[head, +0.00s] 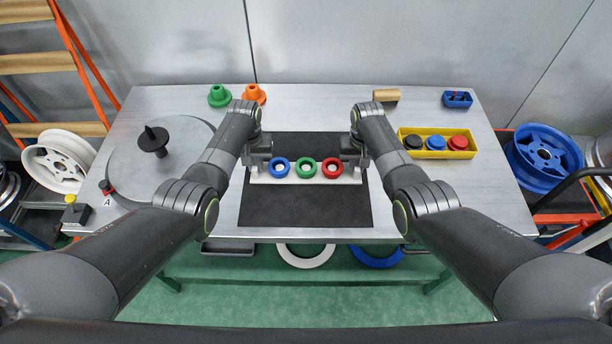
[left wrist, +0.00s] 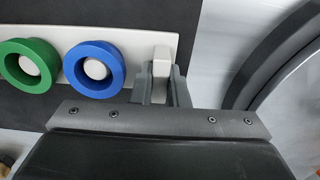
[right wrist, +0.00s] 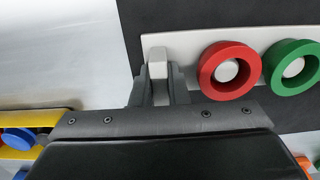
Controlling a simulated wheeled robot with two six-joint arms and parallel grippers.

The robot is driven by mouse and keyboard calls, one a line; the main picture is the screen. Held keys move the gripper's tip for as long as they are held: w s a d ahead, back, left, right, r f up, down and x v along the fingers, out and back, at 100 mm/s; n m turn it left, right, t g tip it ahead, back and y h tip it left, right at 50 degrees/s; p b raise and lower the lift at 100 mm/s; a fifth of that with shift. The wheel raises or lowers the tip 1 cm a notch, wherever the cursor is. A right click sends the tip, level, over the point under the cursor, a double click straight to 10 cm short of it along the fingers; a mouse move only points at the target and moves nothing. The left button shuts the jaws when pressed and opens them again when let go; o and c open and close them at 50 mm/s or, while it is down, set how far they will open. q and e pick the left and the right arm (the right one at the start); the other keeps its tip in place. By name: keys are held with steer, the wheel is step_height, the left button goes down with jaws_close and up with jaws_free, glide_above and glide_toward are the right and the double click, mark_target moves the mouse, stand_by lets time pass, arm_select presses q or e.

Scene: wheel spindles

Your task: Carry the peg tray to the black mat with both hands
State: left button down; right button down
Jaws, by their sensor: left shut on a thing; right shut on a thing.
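The white peg tray (head: 306,179) is over the middle of the black mat (head: 305,212), well inside its outline. I cannot tell whether it touches the mat. A blue ring (head: 279,167), a green ring (head: 305,167) and a red ring (head: 332,167) sit on its pegs in a row. My left gripper (head: 258,166) is shut on the handle at the tray's left end, and this white handle also shows in the left wrist view (left wrist: 161,62). My right gripper (head: 353,164) is shut on the right-end handle, which shows in the right wrist view (right wrist: 158,65).
A yellow bin (head: 463,153) with black, blue and red pieces stands right of the mat. A grey turntable disc (head: 180,165) lies at left.

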arm_select(q)
steer(key=c, duration=1.4)
jaws_free()
arm_select(e)
steer(key=c, duration=1.4)
jaws_free()
arm_select(q)
step_height(320, 180, up, 12)
arm_select(e)
step_height(320, 180, up, 12)
arm_select(q)
steer(key=shift+f, duration=0.1)
